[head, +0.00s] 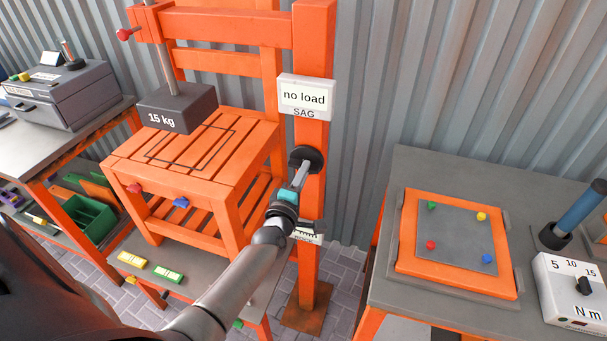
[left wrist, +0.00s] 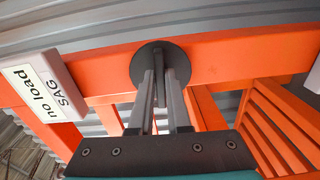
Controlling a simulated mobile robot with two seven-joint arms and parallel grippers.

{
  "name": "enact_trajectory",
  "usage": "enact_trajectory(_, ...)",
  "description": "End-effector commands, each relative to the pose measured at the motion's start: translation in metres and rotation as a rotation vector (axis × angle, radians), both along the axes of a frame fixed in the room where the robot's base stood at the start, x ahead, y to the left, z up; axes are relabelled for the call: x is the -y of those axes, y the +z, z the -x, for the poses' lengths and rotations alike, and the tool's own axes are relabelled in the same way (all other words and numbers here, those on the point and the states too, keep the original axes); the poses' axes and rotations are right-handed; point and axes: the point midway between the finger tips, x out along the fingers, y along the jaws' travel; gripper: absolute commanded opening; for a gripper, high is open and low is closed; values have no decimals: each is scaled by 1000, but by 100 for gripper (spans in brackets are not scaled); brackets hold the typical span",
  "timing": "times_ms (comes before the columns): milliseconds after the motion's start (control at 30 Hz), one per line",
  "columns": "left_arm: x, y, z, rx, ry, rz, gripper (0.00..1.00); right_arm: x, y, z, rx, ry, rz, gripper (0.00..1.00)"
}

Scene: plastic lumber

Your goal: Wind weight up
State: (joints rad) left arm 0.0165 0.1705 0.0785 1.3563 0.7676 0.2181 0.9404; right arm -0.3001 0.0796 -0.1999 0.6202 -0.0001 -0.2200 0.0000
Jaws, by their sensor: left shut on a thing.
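The weight (head: 188,108) is a dark block marked "15 kg". It is on a grey rod below an orange crossbar, over the orange slatted bench (head: 215,150); I cannot tell how large the gap beneath it is. A round black crank disc (head: 306,154) is on the orange post, below the white "no load SAG" display (head: 304,97). My left gripper (head: 302,172) is at the disc. In the left wrist view its fingers (left wrist: 160,95) are shut on the crank handle (left wrist: 158,88), a thin dark bar in front of the disc (left wrist: 159,62). My right gripper is out of view.
A grey table at right holds an orange-framed board (head: 455,285), a blue-handled tool (head: 575,220) and an "N m" dial box (head: 575,290). A grey machine (head: 65,95) stands on the left bench. A corrugated wall is behind the post.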

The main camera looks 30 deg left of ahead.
Motion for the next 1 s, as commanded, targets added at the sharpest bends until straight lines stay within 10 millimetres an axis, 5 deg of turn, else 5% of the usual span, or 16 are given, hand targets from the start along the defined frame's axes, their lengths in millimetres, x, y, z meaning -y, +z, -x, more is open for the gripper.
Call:
enact_trajectory(667,0,1,0,15,0,61,0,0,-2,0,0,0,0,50)
enact_trajectory(700,0,1,0,15,0,61,18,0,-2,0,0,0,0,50)
enact_trajectory(933,0,1,0,14,0,59,44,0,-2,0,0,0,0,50)
enact_trajectory(1000,0,1,0,14,0,59,45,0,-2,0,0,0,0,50)
